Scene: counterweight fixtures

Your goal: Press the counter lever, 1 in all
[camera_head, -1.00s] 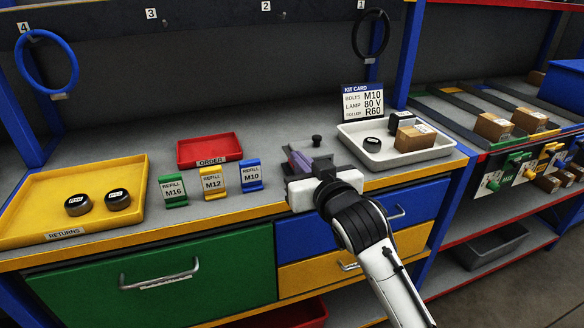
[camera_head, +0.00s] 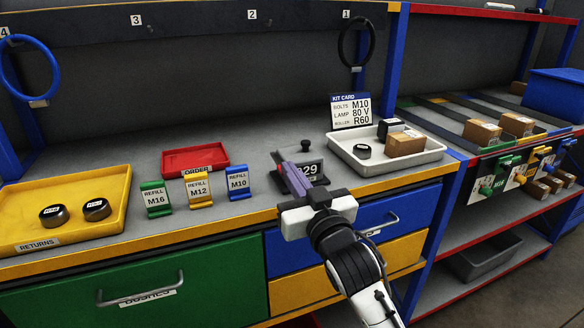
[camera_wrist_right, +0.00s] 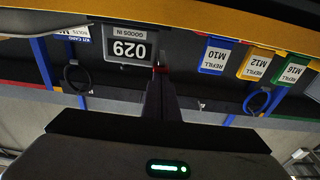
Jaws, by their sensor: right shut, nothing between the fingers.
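The counter (camera_head: 313,168) is a dark box on the bench, its display partly hidden by my right gripper in the head view. A small red part (camera_wrist_right: 160,69) shows beside the display, close to the fingertips. My right gripper (camera_head: 286,170) is shut and empty, its fingers just left of the display. Contact cannot be told. My left gripper is not in view.
Refill stands, the nearest a blue M10 one (camera_head: 238,184), are left of the counter. A grey tray (camera_head: 436,153) with boxes and a kit card (camera_head: 350,111) are to its right. A red order tray (camera_head: 190,158) is behind the stands. Drawers are below the bench edge.

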